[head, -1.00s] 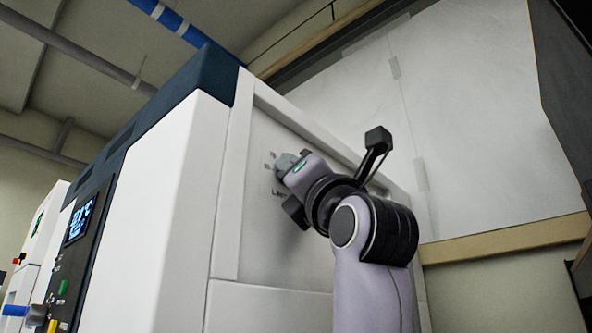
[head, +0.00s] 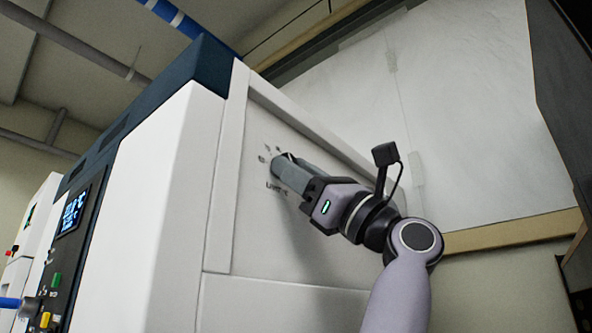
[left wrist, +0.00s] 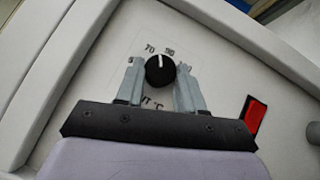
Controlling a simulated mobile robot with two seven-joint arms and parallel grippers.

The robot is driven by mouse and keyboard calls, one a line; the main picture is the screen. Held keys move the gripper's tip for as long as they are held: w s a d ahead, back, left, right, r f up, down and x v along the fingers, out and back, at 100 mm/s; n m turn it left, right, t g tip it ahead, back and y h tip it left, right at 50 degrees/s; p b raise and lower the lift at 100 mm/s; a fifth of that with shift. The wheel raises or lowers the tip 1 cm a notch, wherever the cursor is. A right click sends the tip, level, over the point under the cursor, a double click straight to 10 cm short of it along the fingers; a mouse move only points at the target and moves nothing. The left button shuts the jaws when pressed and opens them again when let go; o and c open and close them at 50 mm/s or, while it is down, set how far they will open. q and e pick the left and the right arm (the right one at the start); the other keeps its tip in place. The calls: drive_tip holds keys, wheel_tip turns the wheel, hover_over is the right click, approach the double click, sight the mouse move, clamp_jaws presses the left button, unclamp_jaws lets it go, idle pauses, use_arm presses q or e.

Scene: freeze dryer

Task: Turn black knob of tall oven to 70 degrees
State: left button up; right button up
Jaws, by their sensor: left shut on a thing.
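The black knob (left wrist: 159,71) sits on the white side panel of the tall oven (head: 165,200). In the left wrist view its white pointer points nearly straight up, between the printed marks 70 and 90. My left gripper (left wrist: 159,67) is shut on the knob, with one grey finger on each side of it. In the head view my left gripper (head: 283,167) reaches the panel from the right, and its fingers hide most of the knob. Printed marks show around the fingertips. My right gripper is not in view.
A red switch (left wrist: 257,115) is on the panel, right of my gripper in the left wrist view. A raised frame borders the panel. The oven's front has a lit display (head: 74,212) at the left. A whitish wall (head: 470,110) stands behind.

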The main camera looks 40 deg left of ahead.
use_arm(q)
drive_tip(key=shift+w+n+g+h, duration=0.15)
drive_tip(key=shift+n+g+h, duration=0.55)
drive_tip(key=shift+n+g, duration=0.7)
drive_tip(key=shift+n+g+h, duration=0.5)
drive_tip(key=shift+n+h, duration=0.1)
drive_tip(key=shift+n, duration=0.7)
drive_tip(key=o, duration=1)
drive_tip(key=shift+o, duration=0.2)
drive_tip(key=v, duration=0.7)
drive_tip(key=shift+w, duration=0.1)
